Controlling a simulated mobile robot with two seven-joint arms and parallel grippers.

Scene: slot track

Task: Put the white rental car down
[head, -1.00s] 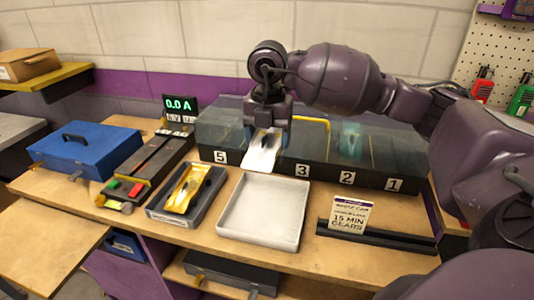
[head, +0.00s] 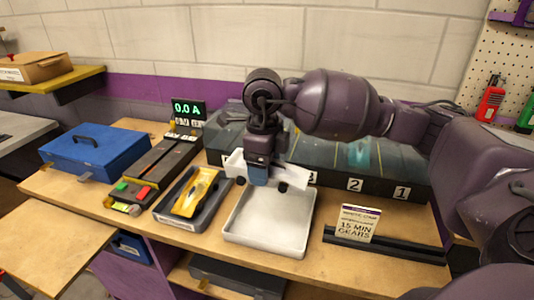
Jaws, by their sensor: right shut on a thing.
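The white rental car (head: 290,176) is held in my right gripper (head: 260,177), whose fingers are shut on its body. The car is roughly level, with dark wheels showing at its lower edge. It hangs over the back part of a white square tray (head: 268,245), in front of the numbered bays. A gap under the car cannot be judged exactly, but it appears above the tray floor. The visible tray floor is empty. My left gripper is not in view.
A yellow car (head: 196,192) lies in a dark cradle (head: 165,214) left of the tray. The numbered case (head: 380,185) stands behind. A sign (head: 357,225) stands on a black rail at right. A blue toolbox (head: 95,150) and a meter (head: 188,110) are at left.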

